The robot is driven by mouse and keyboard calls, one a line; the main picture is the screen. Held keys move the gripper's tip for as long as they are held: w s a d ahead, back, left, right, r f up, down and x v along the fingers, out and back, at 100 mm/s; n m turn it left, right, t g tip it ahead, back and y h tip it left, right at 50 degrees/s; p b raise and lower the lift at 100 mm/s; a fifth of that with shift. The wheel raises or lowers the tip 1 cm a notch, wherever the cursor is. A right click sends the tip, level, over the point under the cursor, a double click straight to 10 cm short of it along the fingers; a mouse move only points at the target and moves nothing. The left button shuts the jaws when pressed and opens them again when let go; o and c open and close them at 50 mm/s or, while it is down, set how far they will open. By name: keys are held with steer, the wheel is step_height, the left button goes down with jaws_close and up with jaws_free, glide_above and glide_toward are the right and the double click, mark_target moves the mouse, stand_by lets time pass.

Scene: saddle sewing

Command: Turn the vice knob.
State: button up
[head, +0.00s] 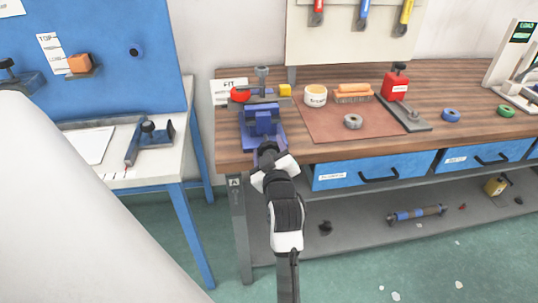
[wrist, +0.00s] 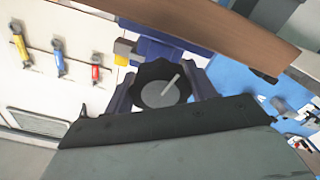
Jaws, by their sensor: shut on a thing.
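The blue-purple vice (head: 262,122) stands at the left end of the wooden workbench. Its black, scalloped vice knob (wrist: 150,95) has a grey round face and a pale pointer line slanting up to the right in the wrist view. My gripper (head: 267,150) reaches up to the front of the vice and is shut on the knob. In the head view the gripper and wrist hide the knob.
Blue drawers (head: 372,170) sit below the bench top.

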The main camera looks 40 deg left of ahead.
steer(key=n+b, duration=0.4)
steer(key=n, duration=0.2)
steer(key=shift+f, duration=0.1)
steer(key=n+b, duration=0.4)
steer(key=n, duration=0.2)
steer(key=shift+w+n, duration=0.1)
steer(key=shift+n, duration=0.3)
steer(key=n+b, duration=0.3)
steer(key=shift+n, duration=0.3)
steer(key=n+b, duration=0.2)
steer(key=n, duration=0.1)
steer(key=shift+n+b, duration=0.3)
steer(key=shift+b, duration=0.05)
steer(key=n+b, duration=0.1)
steer(key=n, duration=0.1)
steer(key=n+b, duration=0.1)
steer(key=n, duration=0.1)
steer(key=n+b, duration=0.1)
steer(key=shift+r+n, duration=0.25)
steer(key=shift+n, duration=0.15)
steer(key=shift+b, duration=0.3)
steer(key=o, duration=1)
